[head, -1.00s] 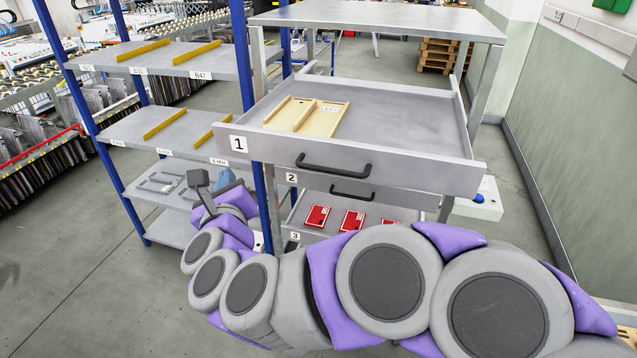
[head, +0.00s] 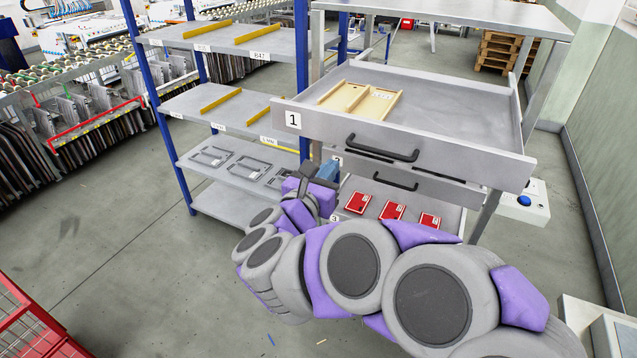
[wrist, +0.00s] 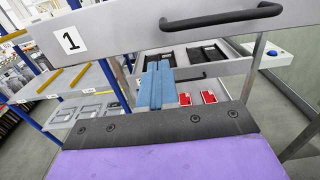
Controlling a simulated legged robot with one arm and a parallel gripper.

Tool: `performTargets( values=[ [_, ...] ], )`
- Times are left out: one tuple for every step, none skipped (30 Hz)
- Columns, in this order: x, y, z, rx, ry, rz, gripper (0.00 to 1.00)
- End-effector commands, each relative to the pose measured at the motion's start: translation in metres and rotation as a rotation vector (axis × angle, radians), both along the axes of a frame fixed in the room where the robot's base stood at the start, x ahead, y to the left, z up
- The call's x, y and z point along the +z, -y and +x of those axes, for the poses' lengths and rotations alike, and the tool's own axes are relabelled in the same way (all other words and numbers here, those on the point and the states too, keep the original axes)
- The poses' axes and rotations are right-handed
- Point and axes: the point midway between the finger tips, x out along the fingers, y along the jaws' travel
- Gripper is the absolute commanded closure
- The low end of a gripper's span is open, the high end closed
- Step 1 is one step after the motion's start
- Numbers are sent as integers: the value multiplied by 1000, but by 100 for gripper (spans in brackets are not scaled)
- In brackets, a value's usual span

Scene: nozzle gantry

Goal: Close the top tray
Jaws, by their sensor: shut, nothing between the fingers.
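The top tray (head: 468,165), marked 1, is pulled out from the gantry frame, with a black bar handle (head: 382,148) on its front. The tray front (wrist: 125,35) and its handle (wrist: 220,17) fill the top of the wrist view. My gripper (head: 328,170) is below the left part of the tray front, apart from the handle. Its blue fingers (wrist: 156,88) are shut together and hold nothing. A light wooden box (head: 362,99) with compartments lies inside the top tray.
Tray 2 (head: 432,187) with its own handle sits just under the top tray. A lower tray holds several red items (head: 393,211). A blue-post shelf (head: 165,120) stands close on the left. Open floor (head: 130,265) lies at the front left.

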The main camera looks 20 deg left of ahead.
Motion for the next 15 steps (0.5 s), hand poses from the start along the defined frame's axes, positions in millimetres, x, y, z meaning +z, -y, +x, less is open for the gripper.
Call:
performTargets(
  values=[
    [0,3,12,-8,5,-1,100],
    [0,3,17,-9,4,0,100],
    [0,3,25,-7,3,2,100],
    [1,4,30,-7,4,2,100],
    [1,4,35,-7,5,1,100],
    [1,3,41,-6,5,0,100],
    [0,3,45,-4,3,-1,100],
    [0,2,49,-3,2,-2,100],
    [0,2,53,-3,3,-2,100],
    [0,2,57,-4,4,-2,100],
    [1,2,59,-4,5,-2,100],
    [1,2,62,-4,5,-2,100],
    [1,1,64,-3,4,-1,100],
    [1,1,65,-2,3,-1,100],
    [1,1,67,-1,2,-1,100]
  ],
)
